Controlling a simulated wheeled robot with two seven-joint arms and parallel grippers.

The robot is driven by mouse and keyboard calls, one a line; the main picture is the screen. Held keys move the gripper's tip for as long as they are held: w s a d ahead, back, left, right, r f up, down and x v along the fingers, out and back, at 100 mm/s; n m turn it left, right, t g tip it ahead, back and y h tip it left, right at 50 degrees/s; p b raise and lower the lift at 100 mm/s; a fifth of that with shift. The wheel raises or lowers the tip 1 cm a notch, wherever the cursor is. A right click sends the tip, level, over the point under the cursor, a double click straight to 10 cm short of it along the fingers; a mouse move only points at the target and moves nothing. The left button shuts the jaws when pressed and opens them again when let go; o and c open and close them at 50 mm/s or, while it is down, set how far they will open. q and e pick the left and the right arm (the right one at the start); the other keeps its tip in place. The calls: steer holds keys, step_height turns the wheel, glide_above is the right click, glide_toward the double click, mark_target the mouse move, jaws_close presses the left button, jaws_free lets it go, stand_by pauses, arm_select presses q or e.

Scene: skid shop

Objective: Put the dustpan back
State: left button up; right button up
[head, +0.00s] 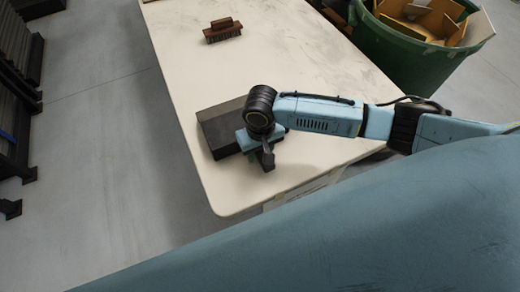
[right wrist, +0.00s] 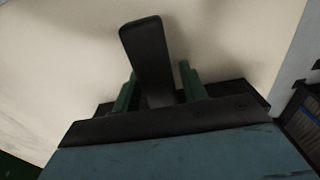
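The dustpan (head: 218,127) is dark grey and lies on the cream table near its front left edge. My right gripper (head: 258,147) is over the dustpan's right side and hides part of it. In the right wrist view, the dark handle (right wrist: 148,55) stands between the two green fingers of my right gripper (right wrist: 158,80). A narrow strip of table shows between the handle and the right finger, so the fingers look open around it. The left finger is very close to the handle; contact there is unclear. My left gripper is not in view.
A brown brush (head: 222,31) lies bristles down at the table's (head: 290,55) far end. A green bin (head: 418,55) full of wood and cardboard scraps stands right of the table. A dark rack (head: 15,80) stands at the left. The table between brush and dustpan is clear.

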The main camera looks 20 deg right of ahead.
steer(key=shift+o, duration=0.5)
steer(key=shift+r, duration=0.3)
step_height(320, 180, up, 12)
steer(key=p, duration=0.2)
steer(key=shift+p, duration=0.4)
steer(key=shift+f, duration=0.15)
